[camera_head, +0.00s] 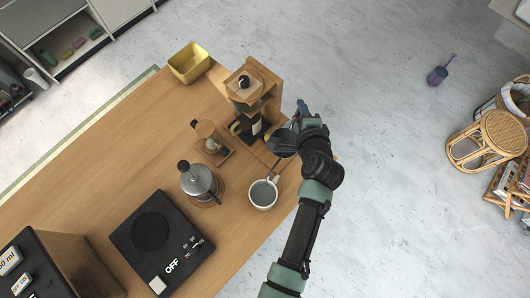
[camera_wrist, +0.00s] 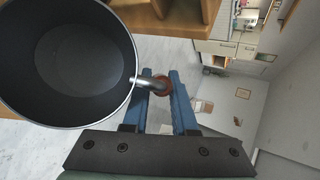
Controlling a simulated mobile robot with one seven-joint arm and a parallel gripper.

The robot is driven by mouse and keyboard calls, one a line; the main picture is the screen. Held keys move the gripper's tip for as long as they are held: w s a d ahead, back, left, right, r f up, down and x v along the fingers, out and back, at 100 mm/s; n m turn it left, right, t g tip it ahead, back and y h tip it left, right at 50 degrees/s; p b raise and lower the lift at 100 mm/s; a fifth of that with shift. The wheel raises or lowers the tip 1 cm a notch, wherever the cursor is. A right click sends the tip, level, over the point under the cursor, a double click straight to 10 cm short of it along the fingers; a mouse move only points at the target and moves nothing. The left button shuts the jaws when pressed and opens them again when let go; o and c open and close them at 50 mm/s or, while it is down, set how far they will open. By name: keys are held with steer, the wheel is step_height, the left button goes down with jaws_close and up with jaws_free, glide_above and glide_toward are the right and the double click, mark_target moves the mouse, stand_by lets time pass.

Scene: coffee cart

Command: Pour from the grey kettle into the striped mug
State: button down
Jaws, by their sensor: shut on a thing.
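The grey kettle (camera_head: 283,142) is held at the right edge of the wooden cart top, partly hidden by my wrist. Its thin spout points down-left toward the mug, with the tip at or over the mug's rim. In the wrist view, the kettle's open dark inside (camera_wrist: 80,65) fills the left. My gripper (camera_wrist: 160,95) is shut on the kettle's handle; its blue fingers also show in the head view (camera_head: 301,109). The mug (camera_head: 263,194) stands upright near the front edge, white-rimmed with a grey-blue inside. I cannot make out its stripes or whether liquid is flowing.
A wooden coffee stand with a dark carafe (camera_head: 245,90) is just behind the kettle. A black scale (camera_head: 160,240) lies front left, and a yellow bin (camera_head: 189,63) sits at the back.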

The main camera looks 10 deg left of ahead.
steer(key=shift+r, duration=0.35)
steer(key=shift+s+r, duration=0.1)
stand_by(1.5)
steer(key=shift+w+d+f+g+p, duration=0.1)
steer(key=shift+w+f+g+p, duration=0.1)
steer(key=shift+f, duration=0.3)
steer(key=shift+w+f+g+p, duration=0.1)
steer(key=shift+w+f+p, duration=0.1)
steer(key=shift+f, duration=0.25)
steer(key=shift+f, duration=0.1)
steer(key=shift+w+f+m+g+y, duration=0.2)
steer(key=shift+f+g, duration=0.35)
steer(key=shift+f, duration=0.45)
steer(key=shift+s+f+m+g+y, duration=0.1)
steer(key=shift+f+m+g, duration=0.2)
steer(key=shift+f+g, duration=0.5)
steer(key=shift+w+d+f+m+g+y+b, duration=0.15)
steer(key=shift+f+g+b, duration=0.45)
steer(key=shift+f, duration=0.6)
steer(key=shift+s+a+f+m+g+y+b, duration=0.1)
steer(key=shift+f+m+g+y+b, duration=0.25)
steer(key=shift+f+b, duration=0.65)
steer(key=shift+w+d+f+g+y+b, duration=0.1)
steer(key=shift+f+g+b, duration=0.45)
steer(key=shift+f, duration=0.8)
